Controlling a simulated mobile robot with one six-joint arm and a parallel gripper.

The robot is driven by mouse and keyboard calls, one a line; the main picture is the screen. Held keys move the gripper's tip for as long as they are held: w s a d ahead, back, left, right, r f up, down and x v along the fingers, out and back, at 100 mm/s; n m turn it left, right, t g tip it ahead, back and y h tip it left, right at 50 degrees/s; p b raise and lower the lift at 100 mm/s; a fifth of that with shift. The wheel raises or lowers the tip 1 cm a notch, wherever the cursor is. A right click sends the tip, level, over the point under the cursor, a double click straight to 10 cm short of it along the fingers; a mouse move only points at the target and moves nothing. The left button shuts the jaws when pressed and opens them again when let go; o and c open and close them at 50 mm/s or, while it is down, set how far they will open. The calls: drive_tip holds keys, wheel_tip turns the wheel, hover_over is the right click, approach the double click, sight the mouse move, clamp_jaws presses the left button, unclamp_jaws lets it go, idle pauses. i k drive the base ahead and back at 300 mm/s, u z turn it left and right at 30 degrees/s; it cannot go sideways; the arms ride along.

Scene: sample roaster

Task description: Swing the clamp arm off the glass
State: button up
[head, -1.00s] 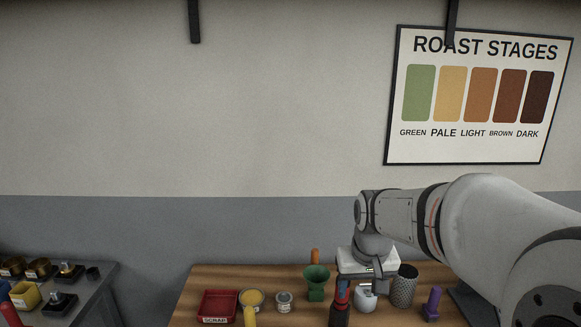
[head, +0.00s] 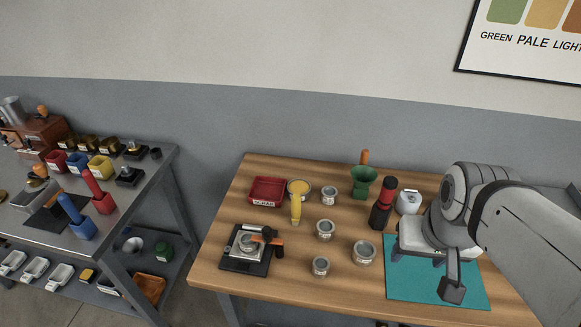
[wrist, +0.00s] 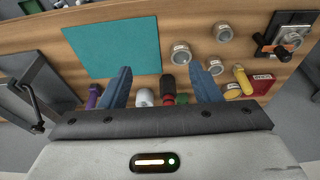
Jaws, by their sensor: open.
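The clamp fixture, a black base with a pale plate, stands near the table's left front in the head view (head: 244,262). A round glass (head: 248,243) lies on it. The black clamp arm with an orange end (head: 268,236) reaches over the glass at its right side; whether it touches is too small to tell. The fixture also shows at the upper right of the wrist view (wrist: 284,38). My gripper (head: 420,262) is far to the right of it, above the teal mat. Its two blue fingers are apart and empty in the wrist view (wrist: 160,68).
Several tins (head: 364,252) stand between the fixture and the teal mat (head: 420,288). A grey side bench (head: 120,205) stands left.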

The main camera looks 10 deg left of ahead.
sight(267, 231)
drive_tip(key=u, duration=0.95)
drive_tip(key=k, duration=0.55)
drive_tip(key=u, duration=0.2)
drive_tip(key=i, duration=0.5)
drive_tip(key=u, duration=0.05)
